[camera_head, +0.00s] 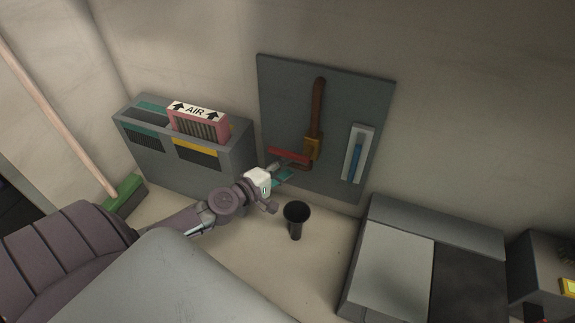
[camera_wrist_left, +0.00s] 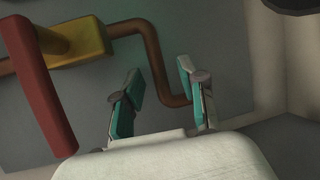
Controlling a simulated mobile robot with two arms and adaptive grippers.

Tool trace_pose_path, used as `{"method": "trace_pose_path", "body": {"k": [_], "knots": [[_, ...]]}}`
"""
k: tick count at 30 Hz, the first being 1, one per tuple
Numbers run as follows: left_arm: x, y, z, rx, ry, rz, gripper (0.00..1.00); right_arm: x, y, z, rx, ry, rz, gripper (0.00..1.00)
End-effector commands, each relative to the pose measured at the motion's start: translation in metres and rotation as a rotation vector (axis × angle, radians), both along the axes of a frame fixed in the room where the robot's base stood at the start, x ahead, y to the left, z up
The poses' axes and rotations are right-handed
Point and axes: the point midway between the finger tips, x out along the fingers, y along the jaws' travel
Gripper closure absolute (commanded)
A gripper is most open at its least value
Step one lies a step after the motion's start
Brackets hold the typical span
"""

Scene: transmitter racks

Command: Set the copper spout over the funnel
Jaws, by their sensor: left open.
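The copper spout (camera_wrist_left: 155,62) runs from a brass valve body (camera_wrist_left: 75,45) with a red handle (camera_wrist_left: 38,80) on a grey wall panel. In the head view, the brass valve body (camera_head: 312,147) and red handle (camera_head: 288,155) show, with the spout's low end partly hidden by my gripper. My left gripper (camera_head: 284,170) is open at the spout. In the left wrist view, its teal fingers (camera_wrist_left: 160,85) stand either side of the pipe's bend; contact cannot be told. The black funnel (camera_head: 297,212) stands upright below and right of the gripper. My right gripper is not in view.
A grey cabinet (camera_head: 180,170) with a pink AIR filter (camera_head: 197,124) stands left. A blue gauge (camera_head: 356,158) is on the panel. A grey unit (camera_head: 395,270) stands right. A green broom (camera_head: 124,195) leans far left. Floor around the funnel is clear.

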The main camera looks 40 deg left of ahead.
Motion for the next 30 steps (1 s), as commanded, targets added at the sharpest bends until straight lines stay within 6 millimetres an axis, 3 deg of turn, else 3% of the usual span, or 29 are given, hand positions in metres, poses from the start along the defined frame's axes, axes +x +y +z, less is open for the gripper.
{"method": "trace_pose_path", "body": {"k": [13, 21, 30], "knots": [[0.0099, -0.0013, -0.0020, 0.002, 0.001, 0.000, 0.59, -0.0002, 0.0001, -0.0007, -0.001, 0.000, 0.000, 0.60], [0.0098, -0.0015, -0.0018, 0.002, 0.001, 0.000, 1.00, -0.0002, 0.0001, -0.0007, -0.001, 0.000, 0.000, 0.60], [0.0096, -0.0016, -0.0021, 0.001, 0.001, 0.000, 1.00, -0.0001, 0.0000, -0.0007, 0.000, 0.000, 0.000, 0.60]]}}
